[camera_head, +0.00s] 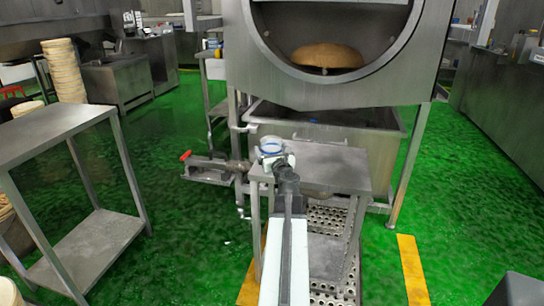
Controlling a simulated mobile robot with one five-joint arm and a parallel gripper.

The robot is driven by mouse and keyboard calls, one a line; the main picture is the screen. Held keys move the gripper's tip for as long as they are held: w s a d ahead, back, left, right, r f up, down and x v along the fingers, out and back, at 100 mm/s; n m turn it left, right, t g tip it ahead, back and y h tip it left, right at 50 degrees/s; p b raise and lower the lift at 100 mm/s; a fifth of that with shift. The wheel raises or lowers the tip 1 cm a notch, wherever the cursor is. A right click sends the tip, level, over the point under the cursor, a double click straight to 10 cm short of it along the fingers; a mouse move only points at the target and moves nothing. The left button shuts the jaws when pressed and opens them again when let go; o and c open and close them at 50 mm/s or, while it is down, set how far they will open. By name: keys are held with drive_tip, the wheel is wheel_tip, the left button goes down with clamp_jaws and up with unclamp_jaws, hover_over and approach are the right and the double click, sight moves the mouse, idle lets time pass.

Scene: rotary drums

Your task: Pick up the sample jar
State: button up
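A small round jar-like thing with a pale rim and blue inside (270,144), likely the sample jar, is at the far left part of a small steel table (335,165). My gripper (274,158) is at the end of my arm, close against the near side of the jar. The gripper covers the jar's lower part. I cannot tell whether the jar rests on the tabletop or is held, nor whether the fingers are open or shut.
A large steel drum machine (240,60) with brown material (327,56) inside stands behind the table, above a steel trough (385,135). A pipe valve with a red handle (186,155) juts out at left. A steel side table (50,130) stands further left. Green floor (180,240) lies between.

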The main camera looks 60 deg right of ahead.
drive_tip(key=x, duration=0.3)
drive_tip(key=shift+s, duration=0.1)
drive_tip(key=c, duration=1.5)
drive_tip(key=shift+r, duration=0.1)
drive_tip(key=shift+c, duration=0.2)
